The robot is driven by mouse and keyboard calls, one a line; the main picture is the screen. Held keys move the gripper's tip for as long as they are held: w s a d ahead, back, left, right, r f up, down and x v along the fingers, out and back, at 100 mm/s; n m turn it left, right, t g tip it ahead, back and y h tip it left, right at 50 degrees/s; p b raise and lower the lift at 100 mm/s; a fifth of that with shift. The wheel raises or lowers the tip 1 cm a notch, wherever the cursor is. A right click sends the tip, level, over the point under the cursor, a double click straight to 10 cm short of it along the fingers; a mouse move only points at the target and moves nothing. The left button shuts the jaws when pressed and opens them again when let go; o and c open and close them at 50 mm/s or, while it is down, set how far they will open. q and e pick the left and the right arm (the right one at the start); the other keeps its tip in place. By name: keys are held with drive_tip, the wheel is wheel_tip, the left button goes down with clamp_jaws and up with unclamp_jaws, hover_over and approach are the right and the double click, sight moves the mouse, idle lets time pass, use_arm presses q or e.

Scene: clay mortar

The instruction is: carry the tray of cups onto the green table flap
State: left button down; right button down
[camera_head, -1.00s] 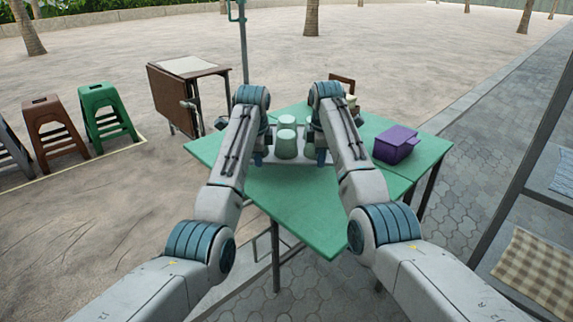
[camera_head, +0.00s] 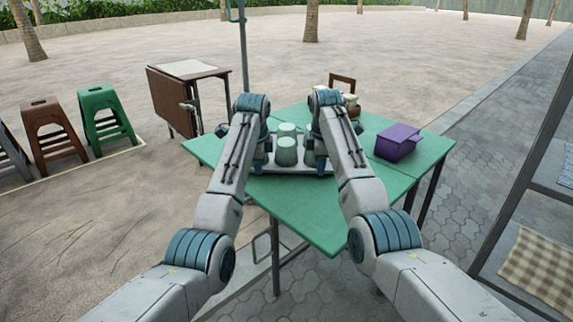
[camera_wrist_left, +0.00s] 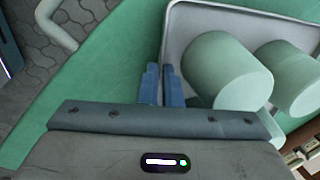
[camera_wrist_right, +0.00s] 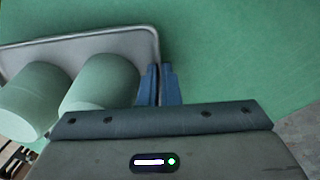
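A pale grey tray (camera_head: 292,171) with several mint-green cups (camera_head: 287,151) is over the green table between my two grippers. The cups stand upright. My left gripper (camera_head: 260,162) is at the tray's left end; in the left wrist view its blue fingers (camera_wrist_left: 161,80) are closed on the tray's rim (camera_wrist_left: 170,35). My right gripper (camera_head: 321,160) is at the right end; in the right wrist view its fingers (camera_wrist_right: 159,80) are closed on that rim (camera_wrist_right: 120,34). The green flap (camera_head: 310,215) appears to be the near section. I cannot tell whether the tray touches the surface.
A purple box (camera_head: 398,142) stands on the table's right section, beyond a seam. A brown basket-like item (camera_head: 343,90) is at the back. Green (camera_head: 103,117) and brown (camera_head: 52,132) stools and a folding table (camera_head: 186,95) stand left. The table's near corner is bare.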

use_arm(q)
drive_tip(key=shift+f+b, duration=0.45)
drive_tip(key=shift+f, duration=0.15)
use_arm(e)
drive_tip(key=shift+f, duration=0.6)
use_arm(q)
drive_tip(key=c, duration=1.6)
unclamp_jaws()
drive_tip(key=shift+r, duration=0.1)
use_arm(e)
drive_tip(key=c, duration=1.6)
unclamp_jaws()
drive_tip(key=shift+r, duration=0.1)
drive_tip(key=shift+c, duration=0.2)
use_arm(q)
drive_tip(key=shift+r, duration=0.1)
use_arm(e)
drive_tip(key=shift+s, duration=0.1)
drive_tip(key=shift+r, duration=0.4)
use_arm(q)
drive_tip(key=v, duration=0.7)
drive_tip(key=shift+s+r, duration=0.1)
drive_tip(key=shift+r, duration=0.1)
use_arm(e)
wheel_tip(320, 180, up, 11)
drive_tip(key=s, duration=0.1)
drive_tip(key=shift+s, duration=0.15)
